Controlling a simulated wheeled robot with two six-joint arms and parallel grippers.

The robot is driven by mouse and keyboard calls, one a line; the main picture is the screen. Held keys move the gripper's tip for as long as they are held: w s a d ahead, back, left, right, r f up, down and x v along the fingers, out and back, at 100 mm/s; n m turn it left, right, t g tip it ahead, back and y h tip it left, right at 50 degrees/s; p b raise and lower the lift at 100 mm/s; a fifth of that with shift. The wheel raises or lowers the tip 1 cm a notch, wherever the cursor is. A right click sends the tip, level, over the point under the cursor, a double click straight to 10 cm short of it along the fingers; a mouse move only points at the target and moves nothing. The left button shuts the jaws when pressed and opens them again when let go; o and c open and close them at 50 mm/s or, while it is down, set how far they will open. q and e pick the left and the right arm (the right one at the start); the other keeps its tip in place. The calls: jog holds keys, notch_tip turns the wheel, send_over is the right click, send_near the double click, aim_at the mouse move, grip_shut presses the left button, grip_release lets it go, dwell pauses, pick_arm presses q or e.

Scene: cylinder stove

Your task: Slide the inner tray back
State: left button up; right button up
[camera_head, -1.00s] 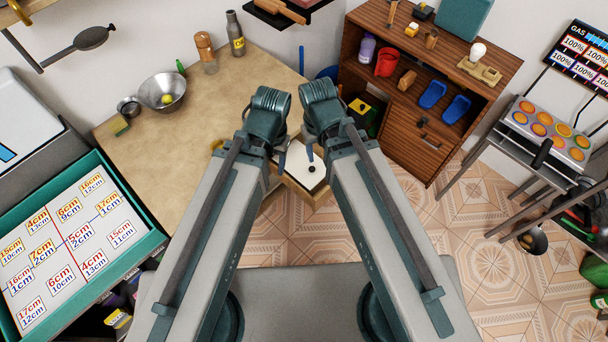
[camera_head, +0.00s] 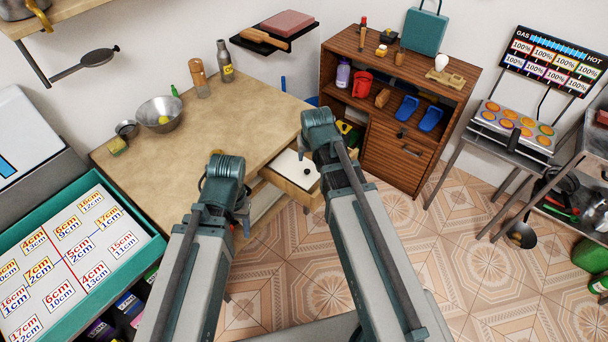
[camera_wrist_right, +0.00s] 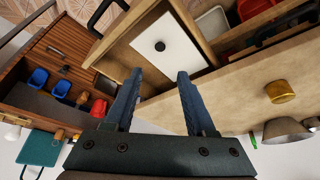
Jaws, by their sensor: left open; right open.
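The inner tray (camera_head: 291,166) is a white panel with a small black knob (camera_head: 306,171). It lies in a wooden drawer (camera_head: 298,190) pulled out from the table. In the right wrist view, the inner tray (camera_wrist_right: 157,50) lies beyond my right gripper (camera_wrist_right: 160,74), whose two blue fingers are apart and empty. In the head view my right gripper (camera_head: 304,152) is beside the drawer, partly hidden by its arm. My left gripper (camera_head: 243,207) is left of the drawer and largely hidden by its wrist; I see nothing held in it.
The wooden table (camera_head: 150,190) holds a metal bowl (camera_head: 160,113) and bottles. A brown cabinet (camera_head: 395,165) stands behind right of the drawer. A green-framed board (camera_head: 70,255) is at left. Tiled floor (camera_head: 330,250) is open to the right.

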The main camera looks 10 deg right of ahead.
aim_at(307, 171)
jog(key=b+x, duration=1.2)
jog(key=x, duration=0.1)
jog(key=shift+f+b, duration=0.4)
jog(key=shift+f, duration=0.05)
grip_shut()
dwell(1.0)
